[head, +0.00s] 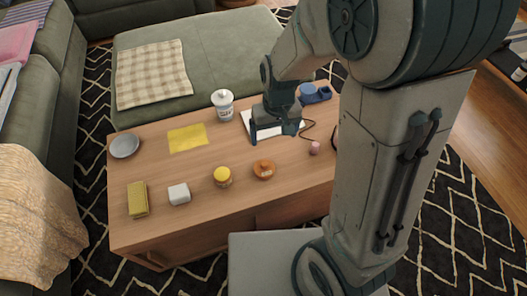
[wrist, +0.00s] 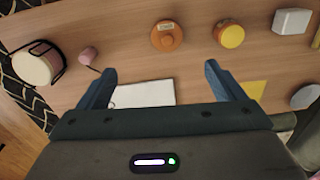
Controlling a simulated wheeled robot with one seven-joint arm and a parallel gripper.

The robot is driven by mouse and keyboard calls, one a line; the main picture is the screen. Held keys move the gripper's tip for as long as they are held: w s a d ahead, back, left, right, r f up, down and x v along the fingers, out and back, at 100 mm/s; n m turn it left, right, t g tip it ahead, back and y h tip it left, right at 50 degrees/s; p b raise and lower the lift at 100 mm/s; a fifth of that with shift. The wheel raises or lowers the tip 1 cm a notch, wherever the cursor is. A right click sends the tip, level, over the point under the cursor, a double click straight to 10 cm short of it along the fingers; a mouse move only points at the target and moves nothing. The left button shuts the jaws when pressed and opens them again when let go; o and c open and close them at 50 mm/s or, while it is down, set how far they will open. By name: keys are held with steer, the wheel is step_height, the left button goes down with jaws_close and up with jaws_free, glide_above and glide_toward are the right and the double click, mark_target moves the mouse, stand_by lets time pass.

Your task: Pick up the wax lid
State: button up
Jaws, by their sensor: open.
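An orange-brown round pot (head: 264,169) with a knobbed lid and a small pale label stands near the front edge of the wooden table. It looks like the one with the wax lid, but I cannot read the label. In the wrist view the knobbed lid (wrist: 167,36) shows from above, beyond my fingertips and between their lines. My gripper (head: 273,133) is open and empty above the table, behind the pot and apart from it. Both fingers also show in the wrist view (wrist: 160,70).
A yellow-topped jar (head: 222,176), a white block (head: 179,194) and a yellow sponge-like block (head: 138,200) stand left of the pot. A small pink object (head: 314,148) lies to its right. A white notepad (head: 262,123) and white canister (head: 223,104) are behind. Bare wood surrounds the pot.

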step_height(320, 180, down, 4)
steer(key=w+a, duration=0.1)
steer(key=a, duration=0.1)
steer(key=b, duration=0.3)
glide_above(264, 163)
steer(key=shift+n, duration=0.3)
step_height(264, 163, down, 8)
steer(key=shift+s+f, duration=0.15)
steer(key=shift+f, duration=0.05)
steer(key=shift+f+b, duration=1.65)
steer(key=shift+f, duration=1.3)
steer(key=shift+r, duration=0.1)
steer(key=c, duration=1.1)
